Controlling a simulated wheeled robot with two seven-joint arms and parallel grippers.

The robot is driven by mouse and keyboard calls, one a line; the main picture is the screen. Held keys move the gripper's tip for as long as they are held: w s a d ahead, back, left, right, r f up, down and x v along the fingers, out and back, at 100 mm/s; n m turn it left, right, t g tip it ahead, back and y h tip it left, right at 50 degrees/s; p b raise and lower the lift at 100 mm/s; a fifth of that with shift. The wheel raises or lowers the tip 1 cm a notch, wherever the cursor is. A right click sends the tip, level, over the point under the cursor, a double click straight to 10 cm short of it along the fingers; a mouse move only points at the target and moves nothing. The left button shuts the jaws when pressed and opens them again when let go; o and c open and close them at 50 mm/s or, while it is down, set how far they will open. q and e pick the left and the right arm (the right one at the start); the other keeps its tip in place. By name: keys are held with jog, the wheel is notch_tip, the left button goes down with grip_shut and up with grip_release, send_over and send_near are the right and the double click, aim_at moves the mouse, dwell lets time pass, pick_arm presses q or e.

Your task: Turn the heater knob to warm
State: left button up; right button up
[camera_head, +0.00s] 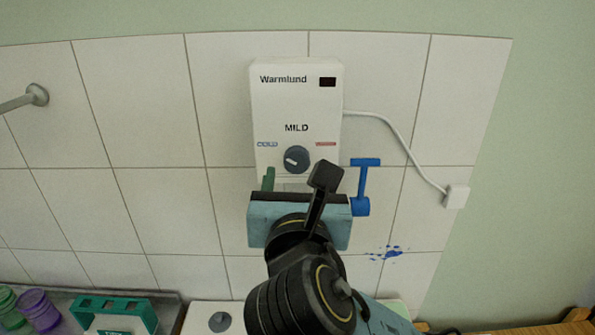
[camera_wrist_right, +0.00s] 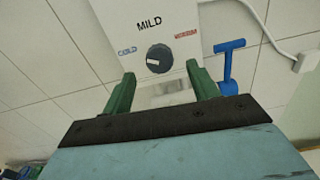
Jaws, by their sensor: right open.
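The white heater (camera_head: 326,105) is fixed to the tiled wall. Its round dark grey knob (camera_head: 297,159) is on its lower front, below the word MILD, between a blue label at left and a red one at right; the knob also shows in the right wrist view (camera_wrist_right: 159,58). In the head view my right gripper (camera_head: 293,178) partly hides the heater's lower end. My left gripper is out of view.
A blue T-shaped handle (camera_head: 364,184) is close to the right of my gripper. A white cord (camera_head: 400,136) runs to a wall socket (camera_head: 456,196). Purple (camera_head: 36,306) and green cups and a teal-and-white item (camera_head: 115,310) stand at lower left.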

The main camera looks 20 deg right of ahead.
aim_at(297, 163)
jog(key=x, duration=0.2)
jog(key=shift+w, duration=0.4)
jog(key=shift+w+d, duration=0.15)
jog(key=shift+w, duration=0.2)
jog(key=shift+w+d, duration=0.1)
jog(key=shift+w, duration=0.15)
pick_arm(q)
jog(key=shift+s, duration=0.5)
pick_arm(e)
jog(key=shift+c, duration=0.3)
